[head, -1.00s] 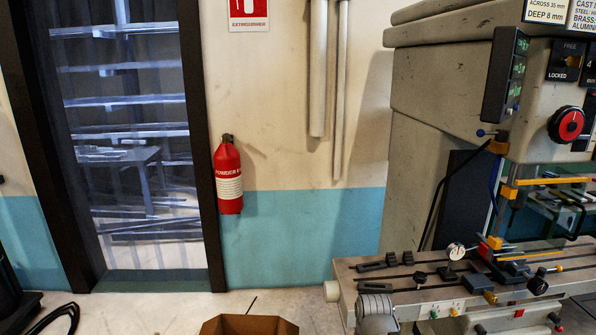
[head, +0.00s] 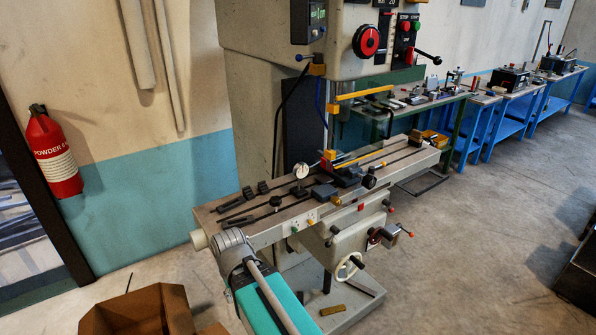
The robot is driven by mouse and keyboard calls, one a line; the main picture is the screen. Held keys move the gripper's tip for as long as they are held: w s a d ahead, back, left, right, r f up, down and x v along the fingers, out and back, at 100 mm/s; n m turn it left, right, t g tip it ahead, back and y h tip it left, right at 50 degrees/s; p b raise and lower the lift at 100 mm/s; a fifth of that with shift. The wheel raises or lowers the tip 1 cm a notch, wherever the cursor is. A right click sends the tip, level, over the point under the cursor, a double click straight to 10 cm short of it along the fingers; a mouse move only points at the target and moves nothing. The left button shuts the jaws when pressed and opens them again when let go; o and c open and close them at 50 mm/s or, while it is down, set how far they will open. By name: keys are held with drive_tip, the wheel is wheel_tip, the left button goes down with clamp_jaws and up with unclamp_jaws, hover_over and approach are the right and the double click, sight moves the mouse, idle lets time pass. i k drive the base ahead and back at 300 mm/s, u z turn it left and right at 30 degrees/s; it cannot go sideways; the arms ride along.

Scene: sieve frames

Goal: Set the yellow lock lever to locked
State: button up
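The milling machine (head: 268,60) stands in the middle of the head view, with its long slotted table (head: 225,208) in front. Several yellow parts show on it. A long yellow bar (head: 365,92) juts right below the machine's head, and another yellow bar (head: 360,157) lies lower, just over the table. The dark FREE/LOCKED plate is mostly cut off by the top edge. My gripper is not in view.
An open cardboard box (head: 140,310) stands on the floor at bottom left, near a red extinguisher (head: 53,155) on the wall. Blue benches (head: 505,125) line the back right. The floor (head: 480,240) right of the machine is clear.

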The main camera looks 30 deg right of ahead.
sight(371, 169)
drive_tip(key=u, duration=1)
drive_tip(key=k, duration=0.95)
drive_tip(key=z, duration=0.85)
drive_tip(key=i, duration=0.1)
drive_tip(key=z, duration=0.6)
